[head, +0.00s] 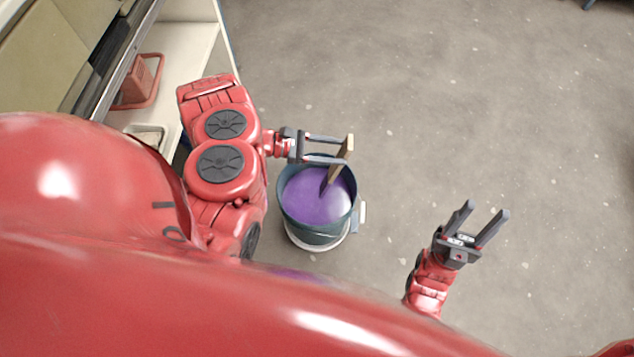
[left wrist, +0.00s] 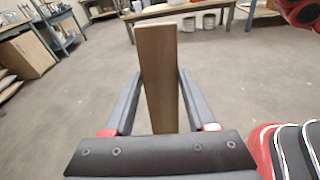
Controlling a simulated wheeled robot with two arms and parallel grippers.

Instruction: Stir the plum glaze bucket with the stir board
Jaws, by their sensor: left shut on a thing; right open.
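The plum glaze bucket (head: 312,228) is dark, filled with purple glaze, and stands in the middle of the head view. The wooden stir board (head: 335,169) leans at a tilt with its lower end in the glaze; that end is hidden under the surface. My left gripper (head: 345,149) is shut on the upper part of the board, above the bucket's far rim. In the left wrist view the board (left wrist: 158,75) stands between the two fingers. My right gripper (head: 488,222) is open and empty, to the right of the bucket and apart from it.
Grey floor (head: 450,90) is clear to the right. In the left wrist view, a bench (left wrist: 185,10) with several buckets below it and a cardboard box (left wrist: 25,55) stand far off.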

